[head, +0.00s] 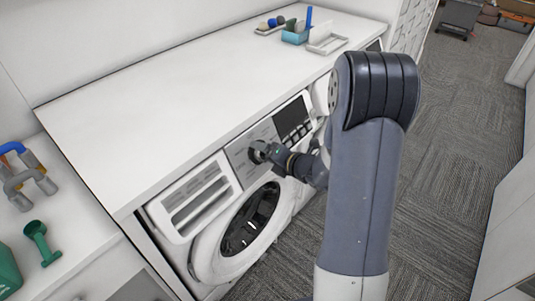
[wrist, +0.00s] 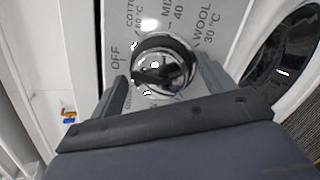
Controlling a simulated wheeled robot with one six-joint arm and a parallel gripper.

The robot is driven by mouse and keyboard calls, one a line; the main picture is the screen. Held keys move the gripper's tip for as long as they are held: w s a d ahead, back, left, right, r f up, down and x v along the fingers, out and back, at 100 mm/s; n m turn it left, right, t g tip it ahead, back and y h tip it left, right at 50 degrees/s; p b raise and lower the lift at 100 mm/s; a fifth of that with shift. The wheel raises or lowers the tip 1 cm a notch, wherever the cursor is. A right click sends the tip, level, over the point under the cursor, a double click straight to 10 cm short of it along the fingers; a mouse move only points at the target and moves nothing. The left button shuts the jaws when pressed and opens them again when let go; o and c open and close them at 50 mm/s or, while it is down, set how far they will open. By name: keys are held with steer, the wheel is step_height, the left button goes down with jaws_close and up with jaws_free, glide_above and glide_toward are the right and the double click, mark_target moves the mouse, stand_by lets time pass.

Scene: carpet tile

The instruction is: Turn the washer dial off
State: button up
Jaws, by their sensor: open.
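The washer (head: 207,245) stands under a white counter, with its round glass door (head: 250,218) facing the aisle. Its dial (wrist: 160,66) is a round chrome knob with a dark grip bar across it. Labels around it read OFF at the left, a cotton setting, MIX 40, and WOOL 30 °C at the right. My gripper (wrist: 163,72) is open, with one finger on each side of the dial. I cannot tell whether the fingers touch it. In the head view my gripper (head: 268,152) is at the control panel and partly covers the dial.
The white counter (head: 170,90) runs above the washer. A detergent drawer (head: 193,203) is left of the dial; a dark display (head: 292,113) and buttons are to its right. A blue caddy (head: 294,37) and a white tray (head: 327,39) stand at the counter's far end. Carpeted floor lies right.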

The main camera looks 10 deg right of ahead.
steer(key=v, duration=1)
steer(key=shift+s+d, duration=0.25)
steer(key=shift+s, duration=0.05)
steer(key=x, duration=1.1)
steer(key=shift+a+r, duration=0.1)
steer(key=shift+r, duration=0.05)
